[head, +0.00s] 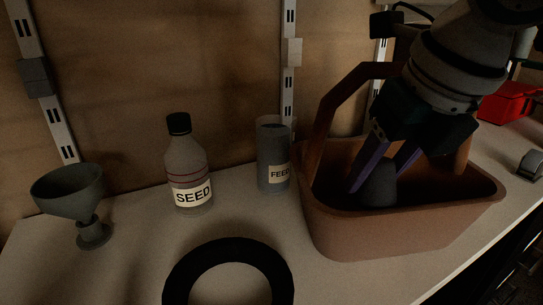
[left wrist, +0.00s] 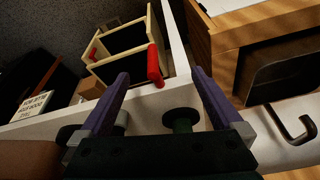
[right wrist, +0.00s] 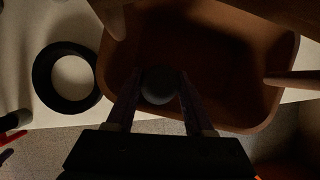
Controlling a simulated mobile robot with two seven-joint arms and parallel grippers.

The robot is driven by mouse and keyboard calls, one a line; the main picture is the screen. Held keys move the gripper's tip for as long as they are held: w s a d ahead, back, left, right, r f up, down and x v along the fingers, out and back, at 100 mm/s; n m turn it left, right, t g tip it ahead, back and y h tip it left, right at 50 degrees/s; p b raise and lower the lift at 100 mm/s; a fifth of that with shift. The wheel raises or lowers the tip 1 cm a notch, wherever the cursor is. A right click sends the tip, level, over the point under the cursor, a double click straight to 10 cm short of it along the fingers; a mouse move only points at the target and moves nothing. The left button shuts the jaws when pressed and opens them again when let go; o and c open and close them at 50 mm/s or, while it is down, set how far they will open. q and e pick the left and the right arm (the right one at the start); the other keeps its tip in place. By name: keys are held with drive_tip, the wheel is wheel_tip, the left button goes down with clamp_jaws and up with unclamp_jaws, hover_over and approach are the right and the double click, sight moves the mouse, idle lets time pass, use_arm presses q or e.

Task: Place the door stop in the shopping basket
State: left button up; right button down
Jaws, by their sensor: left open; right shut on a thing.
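The shopping basket (head: 350,235) is a brown tub with an arched handle, on the right part of the white shelf. It also fills the upper part of the right wrist view (right wrist: 225,65). The door stop (head: 381,184) is a dark grey rounded piece inside the basket opening; it also shows in the right wrist view (right wrist: 158,84). My right gripper (head: 377,178) reaches down into the basket, its purple fingers shut on the door stop. Whether the door stop touches the basket floor cannot be told. My left gripper (left wrist: 160,95) is open and empty, away from the basket.
On the shelf stand a grey funnel-like cup (head: 70,190), a SEED bottle (head: 188,170) and a FEED container (head: 273,160). A black ring (head: 230,255) lies left of the basket. A red box (head: 508,102) is at the far right. The basket handle rises beside my right arm.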

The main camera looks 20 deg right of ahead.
drive_tip(key=shift+w+f, duration=0.15)
drive_tip(key=w+f, duration=0.2)
drive_tip(key=w, duration=0.1)
drive_tip(key=shift+d+b, duration=0.15)
drive_tip(key=shift+b, duration=0.2)
drive_tip(key=shift+f, duration=0.1)
